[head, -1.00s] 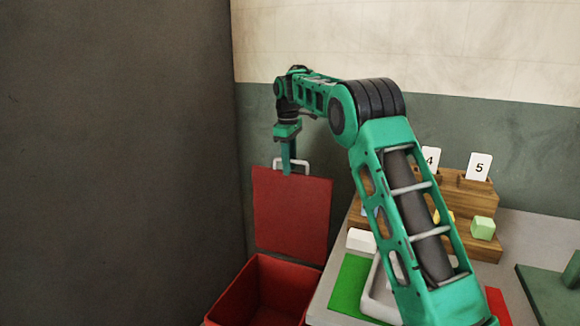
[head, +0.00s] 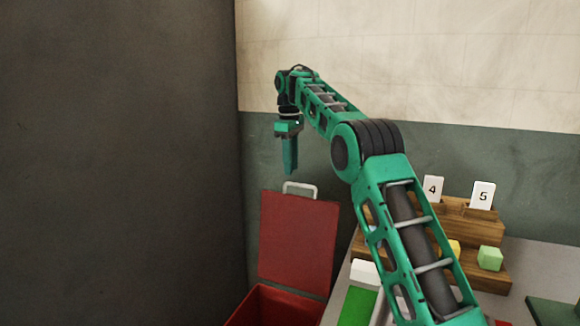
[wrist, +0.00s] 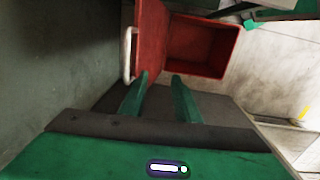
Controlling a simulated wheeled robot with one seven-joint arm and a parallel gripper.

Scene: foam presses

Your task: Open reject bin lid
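The red reject bin (head: 268,308) stands on the floor at the lower middle of the head view, and its open inside shows in the wrist view (wrist: 203,47). Its red lid (head: 298,240) stands raised, close to upright, at the bin's back. The pale lid handle (head: 300,189) is on the lid's top edge; the wrist view shows it at the left (wrist: 128,54). My gripper (head: 290,170) hangs above the handle, fingers pointing down, apart from it. In the wrist view the two fingers (wrist: 162,82) are spread with nothing between them.
A grey table right of the bin carries a green mat (head: 357,308), a white block (head: 364,272) and a wooden stepped rack (head: 470,215) with number cards and a light green block (head: 490,258). A dark wall (head: 120,160) fills the left.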

